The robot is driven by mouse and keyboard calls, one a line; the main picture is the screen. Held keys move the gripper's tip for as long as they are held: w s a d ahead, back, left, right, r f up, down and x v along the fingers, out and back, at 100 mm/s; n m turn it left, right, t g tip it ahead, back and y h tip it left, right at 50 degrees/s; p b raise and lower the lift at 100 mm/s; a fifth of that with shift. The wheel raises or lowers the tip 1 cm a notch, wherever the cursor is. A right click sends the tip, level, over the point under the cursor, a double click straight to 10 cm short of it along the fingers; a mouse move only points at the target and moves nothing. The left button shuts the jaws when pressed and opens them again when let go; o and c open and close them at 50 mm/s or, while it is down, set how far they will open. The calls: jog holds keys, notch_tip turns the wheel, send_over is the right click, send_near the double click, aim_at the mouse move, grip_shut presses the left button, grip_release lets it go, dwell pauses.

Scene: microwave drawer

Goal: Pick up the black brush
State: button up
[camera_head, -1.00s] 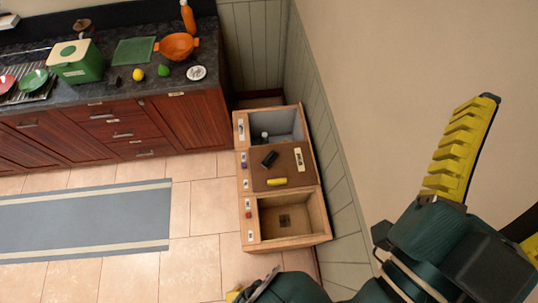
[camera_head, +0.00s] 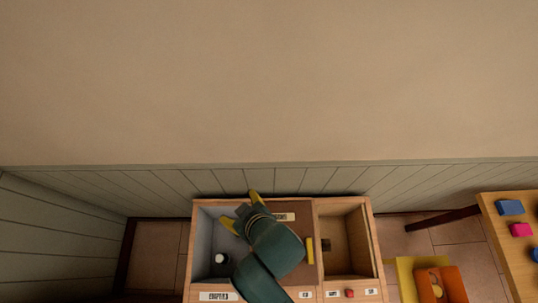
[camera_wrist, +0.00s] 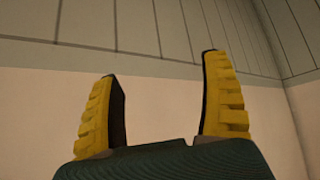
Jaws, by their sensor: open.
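I cannot make out the black brush in either view now. A black object lay on the brown middle panel (camera_head: 300,232) of the wooden box unit (camera_head: 377,262) in the earlier head view; my arm now covers that part. My gripper (camera_head: 241,211) is open and empty, with its yellow fingers spread above the box unit near the left compartment and the middle panel. In the wrist view my gripper (camera_wrist: 160,65) faces the wall panelling, with nothing between the fingers.
A yellow block (camera_head: 310,250) lies on the middle panel. The left grey compartment holds a white-topped item (camera_head: 220,262). The right compartment holds a dark brown square (camera_head: 326,243). A panelled wall (camera_head: 150,182) stands behind. A table (camera_head: 500,238) with coloured blocks is at the right.

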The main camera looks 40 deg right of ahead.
jog(key=s+f+g+b, duration=0.4)
jog(key=s+f+g, duration=0.3)
jog(key=s+f, duration=1.15)
jog(key=w+f, duration=0.1)
jog(key=f, duration=0.3)
jog(key=w+f+b, duration=0.1)
jog(key=f, duration=0.3)
jog(key=w+f+b, duration=0.1)
jog(key=f, duration=0.5)
jog(key=f+b, duration=0.1)
jog(key=f, duration=0.2)
jog(key=shift+w+f+b, duration=0.25)
jog(key=shift+f+b, duration=0.05)
jog(key=shift+f, duration=0.1)
jog(key=c, duration=1.3)
